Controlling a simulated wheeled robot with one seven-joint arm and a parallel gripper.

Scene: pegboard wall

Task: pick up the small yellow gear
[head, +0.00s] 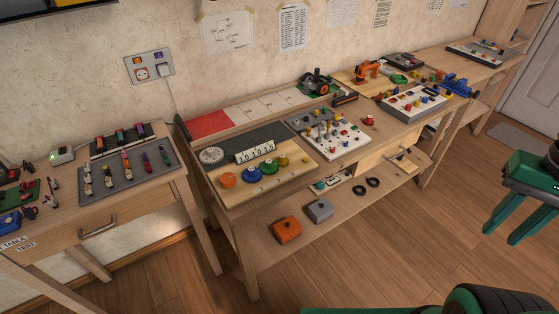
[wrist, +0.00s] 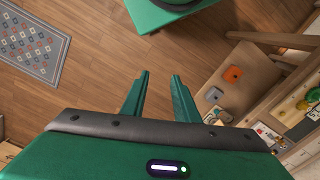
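A small yellow gear (head: 282,160) sits at the right end of a row of gears on a light wooden board on the middle workbench in the head view. My gripper (head: 500,237) is at the right of the head view, over the floor and well away from the gear. In the wrist view my gripper (wrist: 160,75) has its two green fingers apart with only floor between them, so it is open and empty. I cannot tell for sure which item in the wrist view is the small yellow gear.
An orange gear (head: 228,180), a blue gear (head: 252,174) and a green gear (head: 267,166) stand left of the yellow one. A dial (head: 211,156) and number strip (head: 255,151) lie behind. A white peg panel (head: 338,138) is to the right. Open floor (head: 400,245) lies in front.

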